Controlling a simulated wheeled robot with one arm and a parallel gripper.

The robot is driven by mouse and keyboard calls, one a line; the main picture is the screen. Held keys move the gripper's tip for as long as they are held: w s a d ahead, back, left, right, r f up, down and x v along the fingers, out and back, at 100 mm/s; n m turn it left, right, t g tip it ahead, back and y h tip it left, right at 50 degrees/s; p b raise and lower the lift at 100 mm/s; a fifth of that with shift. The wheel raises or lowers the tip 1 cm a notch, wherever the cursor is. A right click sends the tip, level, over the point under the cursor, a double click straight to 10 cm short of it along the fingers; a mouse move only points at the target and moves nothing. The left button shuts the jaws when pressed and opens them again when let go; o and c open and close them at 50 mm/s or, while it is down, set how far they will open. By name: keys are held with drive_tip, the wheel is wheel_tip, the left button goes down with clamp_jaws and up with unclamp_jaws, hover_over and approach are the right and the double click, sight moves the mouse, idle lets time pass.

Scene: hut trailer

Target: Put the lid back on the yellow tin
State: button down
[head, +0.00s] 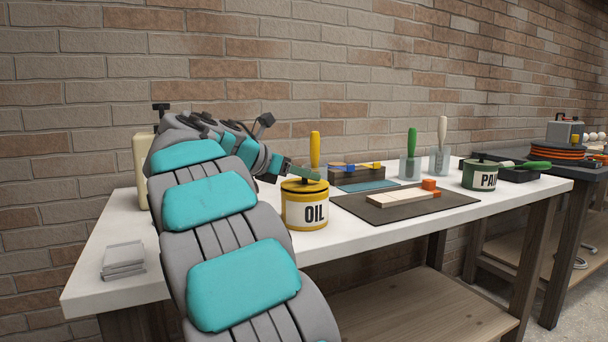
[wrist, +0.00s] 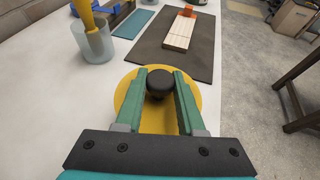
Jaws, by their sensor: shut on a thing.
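The yellow tin (head: 306,214), marked OIL, stands upright near the front edge of the white bench. Its yellow lid (head: 302,185) is at the tin's mouth, roughly level and lined up with it. I cannot tell whether it rests fully on the rim or sits a hair above. My gripper (head: 305,174) is over the lid. In the wrist view my gripper (wrist: 159,80) has its green fingers closed on either side of the black knob (wrist: 159,84) of the lid (wrist: 158,118). The lid hides the tin's body there.
A dark mat (head: 440,206) with a pale wooden board (head: 398,199) lies right of the tin. Behind stand a cup with a yellow-handled tool (head: 315,149) and a wooden box (head: 356,175). A green paint tin (head: 482,175) is further right. Grey coasters (head: 123,260) lie at left.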

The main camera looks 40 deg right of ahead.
unclamp_jaws()
idle(0.6)
drive_tip(key=shift+r, duration=0.1)
drive_tip(key=shift+r, duration=3.4)
clamp_jaws()
drive_tip(key=shift+f, duration=0.35)
drive_tip(key=shift+f, duration=0.3)
